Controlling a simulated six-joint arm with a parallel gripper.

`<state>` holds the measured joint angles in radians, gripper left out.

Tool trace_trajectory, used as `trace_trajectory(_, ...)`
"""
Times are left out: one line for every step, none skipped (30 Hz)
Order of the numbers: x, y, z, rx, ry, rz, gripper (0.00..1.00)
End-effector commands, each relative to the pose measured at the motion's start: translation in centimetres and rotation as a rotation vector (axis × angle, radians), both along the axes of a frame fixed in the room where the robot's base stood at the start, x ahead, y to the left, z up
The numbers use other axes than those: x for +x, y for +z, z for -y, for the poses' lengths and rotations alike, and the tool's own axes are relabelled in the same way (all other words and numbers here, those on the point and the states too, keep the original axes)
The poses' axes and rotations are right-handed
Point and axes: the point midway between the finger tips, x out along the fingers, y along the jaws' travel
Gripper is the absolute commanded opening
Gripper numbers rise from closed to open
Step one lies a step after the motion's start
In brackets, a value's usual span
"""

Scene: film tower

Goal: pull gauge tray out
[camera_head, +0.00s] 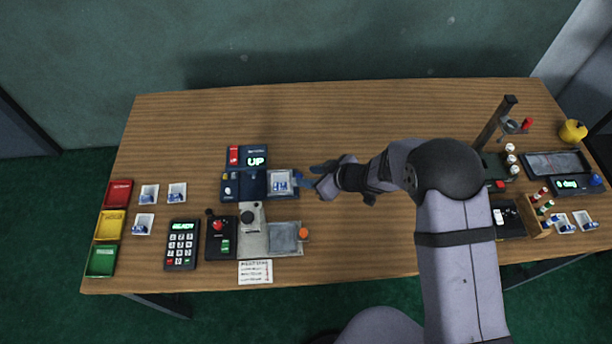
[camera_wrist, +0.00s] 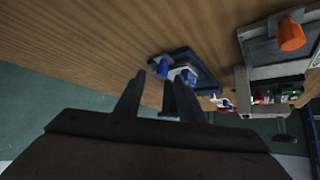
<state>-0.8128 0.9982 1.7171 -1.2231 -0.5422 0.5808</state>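A dark blue unit (camera_head: 246,160) with a lit "UP" display stands left of centre in the head view. Its blue tray (camera_head: 270,193) extends at its lower right and carries a small white dish with blue contents (camera_head: 281,182). A blue knob (camera_wrist: 158,75) stands at the tray's end in the wrist view. My gripper (camera_head: 312,176) is at the tray's right end, its fingers pointing left. In the wrist view, my gripper (camera_wrist: 154,82) is open, with the knob just beyond and between its fingertips. I cannot tell whether they touch it.
A grey unit (camera_head: 252,243) with a flat plate (camera_head: 285,238) and orange knob (camera_head: 303,234) stands just below. A keypad (camera_head: 182,244) and a black control box (camera_head: 221,238) are to its left. The table (camera_head: 350,110) is clear behind my gripper.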

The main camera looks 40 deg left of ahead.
Motion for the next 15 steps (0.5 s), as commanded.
trace_trajectory(0.1,0.5,0.5,0.001,-0.002,0.002,0.36)
trace_trajectory(0.1,0.7,0.8,0.0,-0.002,0.001,0.36)
trace_trajectory(0.1,1.1,1.1,0.001,-0.003,0.001,0.36)
trace_trajectory(0.1,1.3,1.4,0.0,-0.003,0.001,0.36)
trace_trajectory(0.1,1.5,1.6,0.0,-0.003,0.001,0.36)
trace_trajectory(0.1,1.8,1.9,0.0,-0.003,0.001,0.36)
trace_trajectory(0.1,2.0,2.1,0.0,-0.003,0.001,0.36)
trace_trajectory(0.1,2.2,2.2,0.0,-0.003,0.001,0.36)
trace_trajectory(0.1,2.4,2.4,0.0,-0.002,0.002,0.36)
trace_trajectory(0.1,2.5,2.5,0.0,-0.002,0.001,0.36)
trace_trajectory(0.1,2.6,2.7,-0.001,-0.002,0.001,0.36)
trace_trajectory(0.1,2.7,2.8,-0.001,-0.002,0.001,0.36)
trace_trajectory(0.1,2.7,2.8,0.0,-0.002,0.001,0.36)
trace_trajectory(0.1,2.8,2.8,0.0,-0.002,0.001,0.36)
trace_trajectory(0.1,2.8,2.9,0.0,-0.002,0.001,0.36)
